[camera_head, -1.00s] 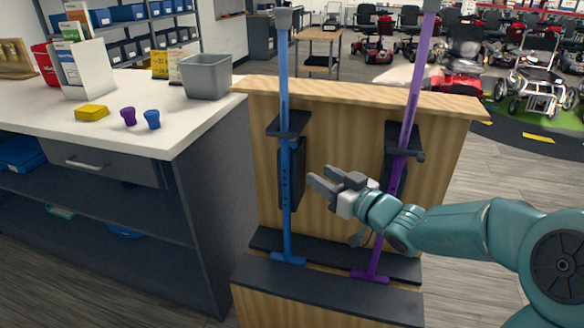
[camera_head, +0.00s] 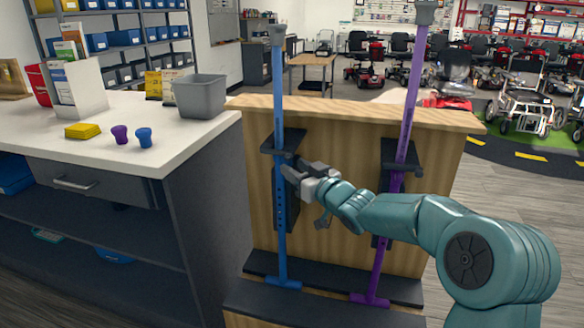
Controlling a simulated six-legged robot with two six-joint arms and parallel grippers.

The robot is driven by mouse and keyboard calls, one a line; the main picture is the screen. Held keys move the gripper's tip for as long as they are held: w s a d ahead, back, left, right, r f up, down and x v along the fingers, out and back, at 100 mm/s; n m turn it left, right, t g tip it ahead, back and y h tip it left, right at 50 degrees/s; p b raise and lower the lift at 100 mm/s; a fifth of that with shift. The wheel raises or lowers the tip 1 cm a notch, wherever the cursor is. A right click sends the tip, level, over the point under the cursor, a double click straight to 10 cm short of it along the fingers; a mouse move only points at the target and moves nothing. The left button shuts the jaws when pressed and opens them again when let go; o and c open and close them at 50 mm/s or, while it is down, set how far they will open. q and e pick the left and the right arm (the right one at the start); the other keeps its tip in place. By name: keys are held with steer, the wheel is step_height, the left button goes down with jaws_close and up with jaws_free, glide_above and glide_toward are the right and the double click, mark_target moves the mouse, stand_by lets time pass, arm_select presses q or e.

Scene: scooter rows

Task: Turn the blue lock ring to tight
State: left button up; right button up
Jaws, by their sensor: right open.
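The blue pole (camera_head: 279,95) stands upright in a wooden stand, held at mid-height by a dark bracket (camera_head: 277,143). My right gripper (camera_head: 290,168) is open, with its fingertips at the blue pole just below the bracket. The blue lock ring cannot be made out clearly there; the fingers partly cover that spot, and I cannot tell whether they touch it. A purple pole (camera_head: 409,105) with its own dark bracket (camera_head: 402,154) stands to the right. My left gripper is not in view.
The wooden stand (camera_head: 340,122) has a dark base. On the left, a white counter (camera_head: 40,125) holds a grey bin (camera_head: 202,95), a yellow block (camera_head: 83,131), a purple cap (camera_head: 120,134) and a blue cap (camera_head: 144,137). Scooters are parked behind.

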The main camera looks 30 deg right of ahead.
steer(key=shift+w, duration=1.15)
steer(key=shift+c, duration=0.3)
